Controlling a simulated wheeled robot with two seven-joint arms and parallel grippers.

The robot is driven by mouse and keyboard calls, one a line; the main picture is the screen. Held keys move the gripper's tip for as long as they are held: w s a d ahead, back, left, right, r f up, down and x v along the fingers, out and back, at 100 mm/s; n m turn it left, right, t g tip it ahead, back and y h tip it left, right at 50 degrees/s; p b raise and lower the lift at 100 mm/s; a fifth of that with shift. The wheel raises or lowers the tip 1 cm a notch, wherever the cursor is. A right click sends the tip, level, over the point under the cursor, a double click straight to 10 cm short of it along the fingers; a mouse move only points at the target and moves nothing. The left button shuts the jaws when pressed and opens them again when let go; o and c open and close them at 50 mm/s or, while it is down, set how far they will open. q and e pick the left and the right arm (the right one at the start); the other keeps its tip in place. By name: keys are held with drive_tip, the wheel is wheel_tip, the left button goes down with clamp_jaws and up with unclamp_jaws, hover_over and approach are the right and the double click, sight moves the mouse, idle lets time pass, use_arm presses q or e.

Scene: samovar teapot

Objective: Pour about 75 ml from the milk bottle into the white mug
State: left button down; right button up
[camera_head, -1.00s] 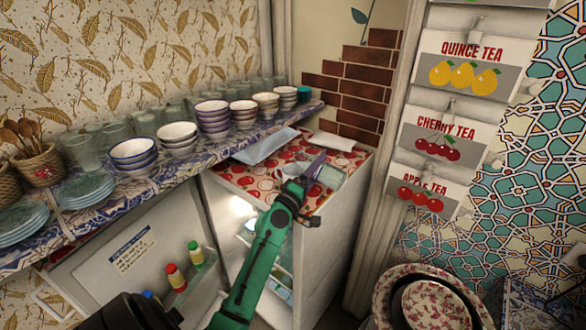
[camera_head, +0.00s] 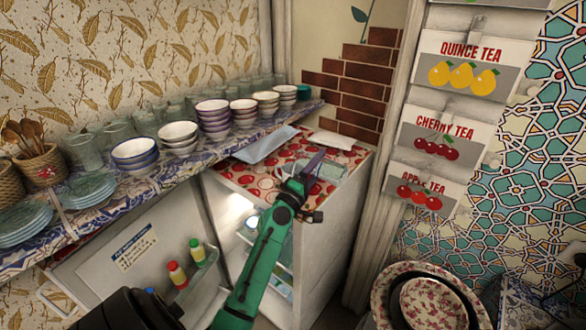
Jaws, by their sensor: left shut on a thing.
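My left gripper (camera_head: 308,180) is at the end of the green arm, over the red-and-white patterned top of the low white fridge (camera_head: 330,235). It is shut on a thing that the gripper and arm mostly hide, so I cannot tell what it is. A grey-purple upright part (camera_head: 315,160) shows at the gripper. A pale, glassy thing (camera_head: 333,172) shows just right of it; I cannot tell whether it is held or stands on the top. I cannot make out the milk bottle or the white mug for certain. My right gripper is not in view.
The fridge door (camera_head: 120,262) stands open at left, with small red-capped (camera_head: 177,274) and green-capped (camera_head: 197,250) bottles. A shelf of bowls (camera_head: 178,138), glasses and plates runs along the left wall. Pale flat things (camera_head: 265,146) lie at the back of the top. Floral dishes (camera_head: 432,300) are at lower right.

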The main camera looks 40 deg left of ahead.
sight(321, 177)
use_arm(q)
drive_tip(key=shift+d+r+n+y+p, duration=0.1)
drive_tip(key=shift+r+n+y+p, duration=0.35)
drive_tip(key=shift+n+p, duration=0.4)
idle(1.6)
drive_tip(key=f+m+h+b, duration=0.1)
drive_tip(key=f+m+b, duration=0.1)
drive_tip(key=d+f+m+h+b, duration=0.1)
drive_tip(key=f+m+b, duration=0.1)
drive_tip(key=m+b, duration=0.1)
drive_tip(key=shift+d+b, duration=0.1)
drive_tip(key=shift+b, duration=0.25)
drive_tip(key=shift+r+m+p, duration=0.25)
drive_tip(key=shift+r+p, duration=0.2)
drive_tip(key=shift+r, duration=0.1)
drive_tip(key=shift+w+f+b, duration=0.1)
drive_tip(key=shift+f+b, duration=0.15)
drive_tip(key=shift+b, duration=0.05)
drive_tip(key=shift+f+m, duration=0.1)
drive_tip(key=shift+m, duration=0.4)
drive_tip(key=shift+r, duration=0.25)
drive_tip(key=shift+f, duration=0.1)
